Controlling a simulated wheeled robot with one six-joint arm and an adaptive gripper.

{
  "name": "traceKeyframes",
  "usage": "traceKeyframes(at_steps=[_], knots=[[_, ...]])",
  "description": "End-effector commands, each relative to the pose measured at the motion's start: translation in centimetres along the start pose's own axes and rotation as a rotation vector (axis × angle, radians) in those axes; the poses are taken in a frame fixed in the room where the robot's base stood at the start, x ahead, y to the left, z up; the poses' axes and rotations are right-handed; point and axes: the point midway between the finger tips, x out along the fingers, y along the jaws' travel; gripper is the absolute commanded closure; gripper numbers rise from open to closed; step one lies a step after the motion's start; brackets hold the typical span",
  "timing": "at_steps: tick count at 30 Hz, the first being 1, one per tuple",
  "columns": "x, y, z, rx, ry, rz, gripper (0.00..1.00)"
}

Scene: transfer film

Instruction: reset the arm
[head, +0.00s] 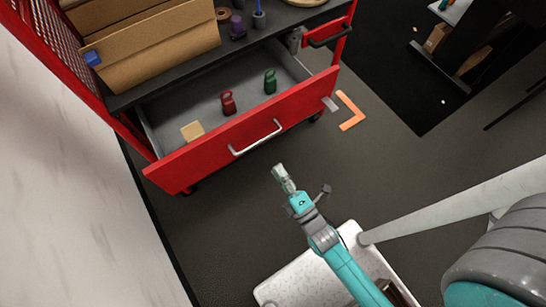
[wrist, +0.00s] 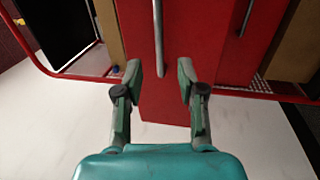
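My arm reaches out from the bottom of the head view, and my gripper (head: 281,174) hangs in front of the open red drawer (head: 200,163), apart from it. In the wrist view my gripper (wrist: 159,75) has its two fingers wide apart with nothing between them. The red drawer front (wrist: 160,100) and its metal handle (wrist: 158,35) show beyond the fingers in the wrist view. The handle (head: 256,139) also shows in the head view, up and left of my gripper, untouched.
The drawer holds a red item (head: 228,103), a green item (head: 270,82) and a tan block (head: 192,131). A cardboard box (head: 155,45) and a purple item (head: 238,27) stand on the cart top. An orange corner mark (head: 351,112) lies on the floor.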

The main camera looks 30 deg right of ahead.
Motion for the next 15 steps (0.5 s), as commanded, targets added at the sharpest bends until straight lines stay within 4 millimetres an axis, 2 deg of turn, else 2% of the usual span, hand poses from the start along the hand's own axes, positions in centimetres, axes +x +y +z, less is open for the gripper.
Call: traceKeyframes(at_steps=[4,15], knots=[[-0.65,0.03,0.00,0.000,0.000,0.001,0.61],[-0.66,0.02,0.00,0.000,0.000,0.001,0.61]])
